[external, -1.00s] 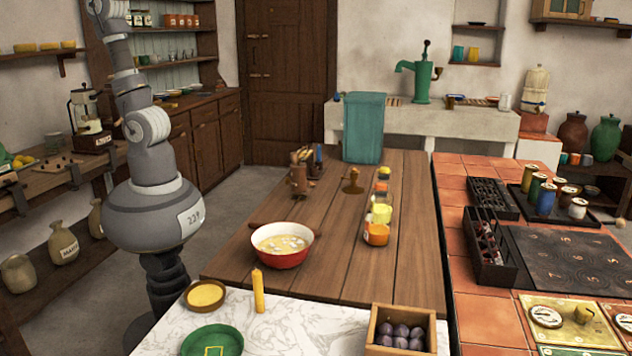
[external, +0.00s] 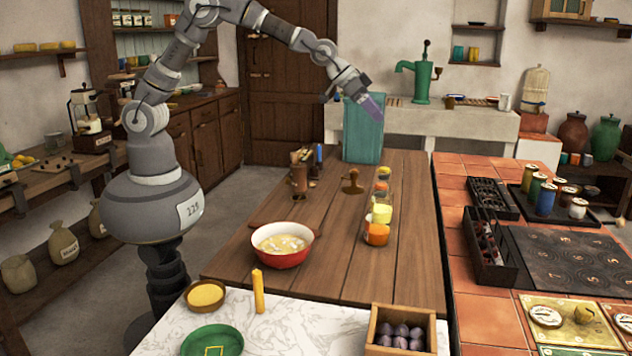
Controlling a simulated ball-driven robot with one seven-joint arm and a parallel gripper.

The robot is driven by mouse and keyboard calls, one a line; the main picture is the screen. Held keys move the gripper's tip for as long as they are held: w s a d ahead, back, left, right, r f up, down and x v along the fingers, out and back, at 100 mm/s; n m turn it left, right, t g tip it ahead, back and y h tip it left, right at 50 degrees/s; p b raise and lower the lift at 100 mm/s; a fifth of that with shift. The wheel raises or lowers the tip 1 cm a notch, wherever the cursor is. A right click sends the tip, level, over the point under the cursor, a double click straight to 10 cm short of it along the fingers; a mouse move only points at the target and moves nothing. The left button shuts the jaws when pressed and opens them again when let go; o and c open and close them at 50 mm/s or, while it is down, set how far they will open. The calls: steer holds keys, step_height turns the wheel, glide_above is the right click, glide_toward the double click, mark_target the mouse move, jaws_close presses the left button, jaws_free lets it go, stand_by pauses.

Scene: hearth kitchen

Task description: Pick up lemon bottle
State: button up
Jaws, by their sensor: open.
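A small bottle with bright yellow contents (external: 381,213), likely the lemon bottle, stands upright on the wooden table. It is the middle one of a short row, with an orange-filled one (external: 376,234) in front and another yellow-and-orange one (external: 382,188) behind. Any labels are too small to read. My gripper (external: 352,92) is open, high above the far end of the table and in front of the green cloth in the picture. It is well apart from the bottles. A pale purple tapered shape (external: 373,106) shows at its end; I cannot tell what it is.
A red bowl (external: 281,250) and a brown stamp-like object (external: 352,183) stand left of the bottles. A holder with utensils (external: 299,178) is farther left. The tiled stove counter (external: 455,215) borders the table's right side.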

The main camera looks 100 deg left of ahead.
steer(key=g, duration=0.2)
glide_toward(385, 174)
step_height(385, 174, down, 4)
steer(key=a, duration=0.2)
steer(key=x, duration=0.2)
steer(key=b+x, duration=0.1)
steer(key=x, duration=0.1)
steer(key=w+b+x, duration=0.1)
steer(key=x, duration=0.2)
steer(key=shift+w+r, duration=0.1)
steer(key=shift+r, duration=0.25)
steer(key=shift+c, duration=0.4)
jaws_close()
steer(key=shift+r, duration=0.1)
